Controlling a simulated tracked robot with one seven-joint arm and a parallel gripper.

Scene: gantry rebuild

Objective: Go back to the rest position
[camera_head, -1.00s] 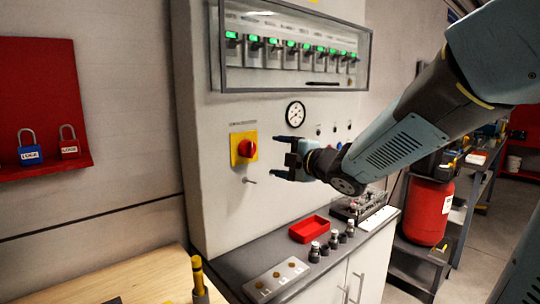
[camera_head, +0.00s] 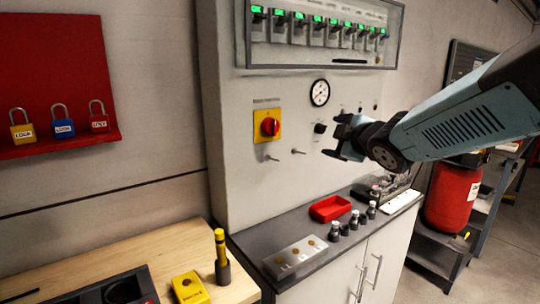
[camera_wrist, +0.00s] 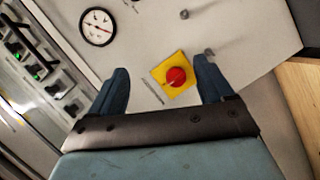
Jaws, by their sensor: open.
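My gripper (camera_head: 345,138) is open and empty in front of the grey control panel, to the right of the red rotary switch (camera_head: 270,127) on its yellow plate. In the wrist view my gripper's two fingers (camera_wrist: 160,85) are spread apart, and the red switch (camera_wrist: 176,77) shows beyond them, between the fingertips. The fingers appear apart from the panel (camera_head: 235,165). My arm reaches in from the right side of the head view.
Below the panel, a grey counter holds a red tray (camera_head: 330,208), small fittings and a metal plate with holes (camera_head: 296,258). A wooden bench (camera_head: 130,255) with a yellow device (camera_head: 190,288) stands front left. A red cylinder (camera_head: 453,197) stands right.

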